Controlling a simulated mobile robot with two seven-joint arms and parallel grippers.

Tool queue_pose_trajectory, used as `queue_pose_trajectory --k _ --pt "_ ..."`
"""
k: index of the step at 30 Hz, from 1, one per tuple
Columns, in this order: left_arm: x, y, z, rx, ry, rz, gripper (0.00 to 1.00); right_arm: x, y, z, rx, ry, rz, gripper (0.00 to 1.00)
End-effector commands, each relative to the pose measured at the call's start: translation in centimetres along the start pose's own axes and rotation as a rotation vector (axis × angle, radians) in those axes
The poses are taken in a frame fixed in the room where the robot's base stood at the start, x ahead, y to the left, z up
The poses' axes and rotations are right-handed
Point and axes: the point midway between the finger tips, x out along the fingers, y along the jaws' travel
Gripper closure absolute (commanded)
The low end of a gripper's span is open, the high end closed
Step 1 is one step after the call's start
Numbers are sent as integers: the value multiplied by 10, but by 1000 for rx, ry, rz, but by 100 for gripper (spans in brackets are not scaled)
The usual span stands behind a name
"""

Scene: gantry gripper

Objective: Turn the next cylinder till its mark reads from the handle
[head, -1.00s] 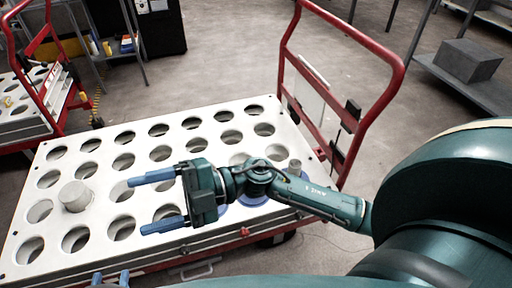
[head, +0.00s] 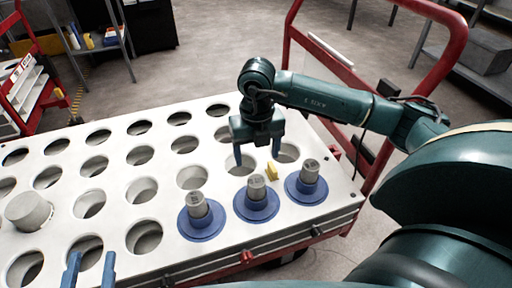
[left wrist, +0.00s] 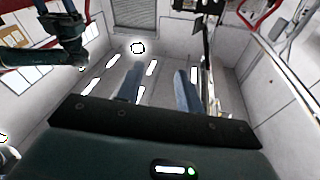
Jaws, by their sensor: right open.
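Three grey cylinders with blue round collars stand in a row at the cart's near right edge: left (head: 198,206), middle (head: 257,188) and right (head: 309,172). Dark markings show on their tops and sides, too small to read. The cart's red handle (head: 290,50) rises at the right end. My right gripper (head: 257,158) points down with its fingers apart and empty, just behind the middle cylinder. My left gripper (head: 91,270) is at the bottom left with fingers upward, open and empty; its fingers also show apart in the left wrist view (left wrist: 158,88).
The white cart top (head: 118,170) has rows of mostly empty round holes. A plain grey cylinder (head: 28,210) stands at the left. A small yellow piece (head: 272,171) sits between the middle and right cylinders. Another red-framed cart (head: 18,90) is at the far left.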

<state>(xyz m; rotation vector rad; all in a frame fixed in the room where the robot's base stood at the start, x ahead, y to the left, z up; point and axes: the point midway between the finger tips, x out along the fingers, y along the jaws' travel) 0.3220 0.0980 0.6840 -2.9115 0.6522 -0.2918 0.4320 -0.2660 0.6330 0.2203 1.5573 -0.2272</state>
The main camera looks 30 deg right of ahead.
Motion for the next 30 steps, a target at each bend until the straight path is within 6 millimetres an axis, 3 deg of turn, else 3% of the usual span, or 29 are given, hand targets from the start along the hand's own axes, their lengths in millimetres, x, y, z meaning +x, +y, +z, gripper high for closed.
queue_pose_trajectory --k 1,6,15,21,30 --pt "0 1 3 -6 6 1 64 14 0 -1 -1 5 0 29" --pt "2 2 4 -37 22 4 64 49 1 -1 -2 5 1 29" --pt "4 5 4 -82 46 11 64 96 1 -1 -3 3 3 29" --pt "4 5 4 -97 50 13 64 107 1 -1 -3 3 3 29" --pt "4 5 -1 -99 59 14 64 108 2 -1 -4 2 4 30"
